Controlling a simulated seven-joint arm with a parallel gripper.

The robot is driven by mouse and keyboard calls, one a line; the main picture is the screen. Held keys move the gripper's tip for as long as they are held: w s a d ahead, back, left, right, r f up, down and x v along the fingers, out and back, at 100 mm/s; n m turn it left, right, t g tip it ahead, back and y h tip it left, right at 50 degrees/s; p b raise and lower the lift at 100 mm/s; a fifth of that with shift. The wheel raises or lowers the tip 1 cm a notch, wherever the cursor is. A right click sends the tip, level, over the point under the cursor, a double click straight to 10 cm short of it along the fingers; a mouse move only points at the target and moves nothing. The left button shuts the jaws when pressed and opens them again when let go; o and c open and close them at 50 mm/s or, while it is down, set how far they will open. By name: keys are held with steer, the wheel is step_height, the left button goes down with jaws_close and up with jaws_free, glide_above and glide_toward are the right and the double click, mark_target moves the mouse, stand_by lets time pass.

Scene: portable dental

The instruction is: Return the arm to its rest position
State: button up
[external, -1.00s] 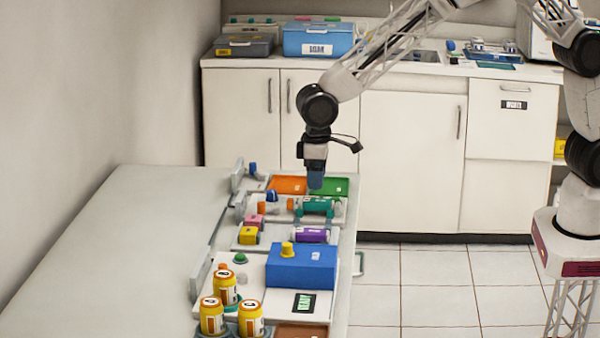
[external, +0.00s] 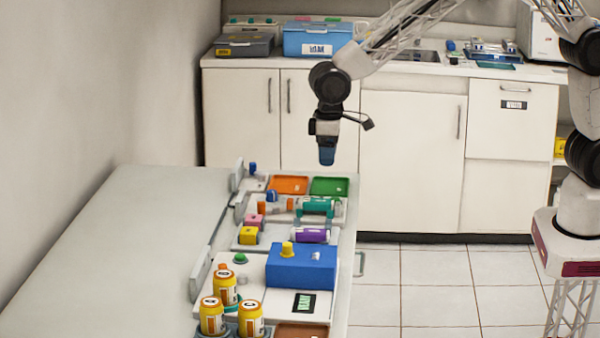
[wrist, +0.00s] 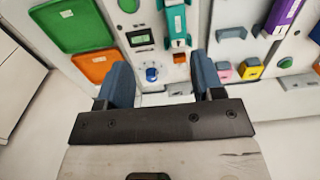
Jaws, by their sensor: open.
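My gripper (external: 327,156) hangs pointing down in the external view, above the far end of the table and clear of everything on it. In the wrist view its two blue fingers (wrist: 162,84) stand apart with nothing held between them. Below it are a green tray (external: 329,186) and an orange tray (external: 289,185), side by side. Both trays also show at the left of the wrist view, the green one (wrist: 70,26) above the orange one (wrist: 97,66).
The table (external: 110,250) holds a teal device (external: 316,205), a purple item (external: 311,236), a blue box (external: 301,266) and several yellow jars (external: 226,288). Its left part is bare. A white counter (external: 415,75) with a blue bin (external: 318,38) stands behind. Tiled floor is open at right.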

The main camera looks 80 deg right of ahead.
steer(key=s+d+r, duration=0.5)
steer(key=s+r, duration=0.1)
steer(key=s, duration=0.2)
steer(key=s+d+r+t, duration=0.1)
steer(key=s+d+r, duration=0.4)
steer(key=s, duration=0.3)
steer(key=s+d+r, duration=0.5)
steer(key=s+r, duration=0.1)
steer(key=s, duration=0.2)
steer(key=s+d, duration=0.3)
steer(key=s, duration=0.9)
steer(key=s+d+t, duration=0.1)
steer(key=s+d, duration=0.2)
steer(key=s, duration=1)
steer(key=shift+s+d+f, duration=0.15)
steer(key=shift+d+f, duration=0.1)
steer(key=shift+f, duration=0.2)
